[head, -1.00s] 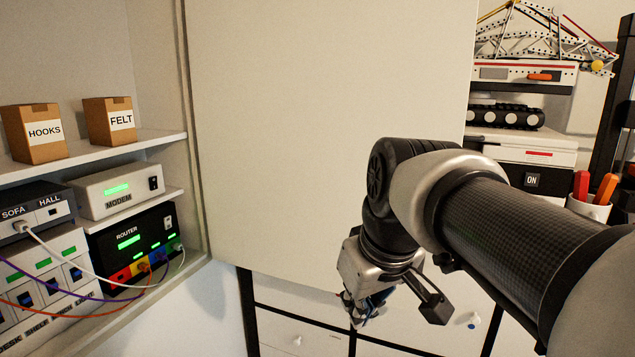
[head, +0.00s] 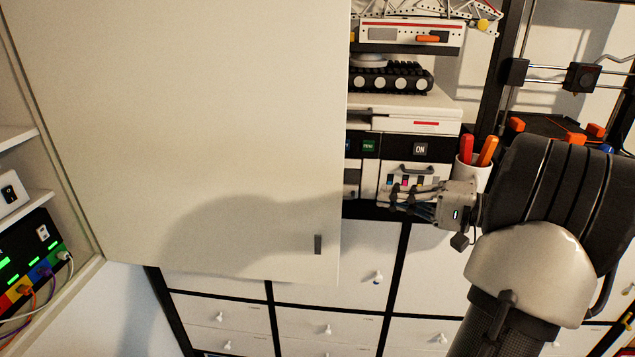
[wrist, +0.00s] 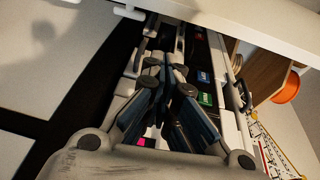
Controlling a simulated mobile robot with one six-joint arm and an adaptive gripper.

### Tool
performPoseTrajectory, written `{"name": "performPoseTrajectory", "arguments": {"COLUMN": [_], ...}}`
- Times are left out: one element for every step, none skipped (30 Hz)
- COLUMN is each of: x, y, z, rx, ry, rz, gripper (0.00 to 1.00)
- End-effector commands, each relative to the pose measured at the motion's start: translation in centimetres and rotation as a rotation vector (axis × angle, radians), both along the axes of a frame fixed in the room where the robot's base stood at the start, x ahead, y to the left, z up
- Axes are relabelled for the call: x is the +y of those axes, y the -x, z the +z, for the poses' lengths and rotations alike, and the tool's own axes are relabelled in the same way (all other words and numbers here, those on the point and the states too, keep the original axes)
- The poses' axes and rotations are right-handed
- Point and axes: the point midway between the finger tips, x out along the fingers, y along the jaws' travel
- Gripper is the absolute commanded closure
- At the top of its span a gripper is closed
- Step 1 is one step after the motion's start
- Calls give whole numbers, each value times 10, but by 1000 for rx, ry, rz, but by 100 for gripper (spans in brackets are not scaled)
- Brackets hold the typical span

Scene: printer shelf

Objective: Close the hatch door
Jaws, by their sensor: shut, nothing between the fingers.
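The hatch door (head: 200,130) is a large cream panel standing open from the cabinet at the left of the head view. A small dark handle (head: 318,244) sits near its lower free corner. My gripper (head: 395,196) is to the right of the door's free edge, apart from it, pointing left in front of the printer. In the wrist view my gripper's fingers (wrist: 168,100) are together with nothing between them. A pale edge, probably the door's, crosses the top of the wrist view.
The cabinet (head: 72,215) at left holds a router (head: 30,262) with cables. White drawers (head: 325,325) lie below. A 3D printer (head: 560,110) is at right.

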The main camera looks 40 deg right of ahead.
Motion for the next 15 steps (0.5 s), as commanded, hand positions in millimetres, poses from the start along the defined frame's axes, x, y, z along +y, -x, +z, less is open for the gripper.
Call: {"name": "performPoseTrajectory", "arguments": {"x": [-10,-14,-17,-17,-17,-16,-14,-12,-9,-7,-5,-2,1,4,7], "y": [7,9,10,10,8,4,1,-3,-9,-15,-21,-29,-35,-41,-50], "z": [-1,0,0,1,1,2,2,2,2,2,3,3,3,3,3], "rx": [-25,-38,-48,-52,-54,-56,-56,-55,-53,-53,-53,-53,-52,-52,-52], "ry": [-31,-43,-52,-56,-59,-59,-60,-60,-59,-59,-58,-58,-58,-58,-58], "rz": [-28,-39,-49,-52,-53,-53,-52,-50,-50,-48,-48,-48,-47,-46,-47], "gripper": [100,100,100,100,100,100,100,100,100,100,100,100,100,100,100]}}
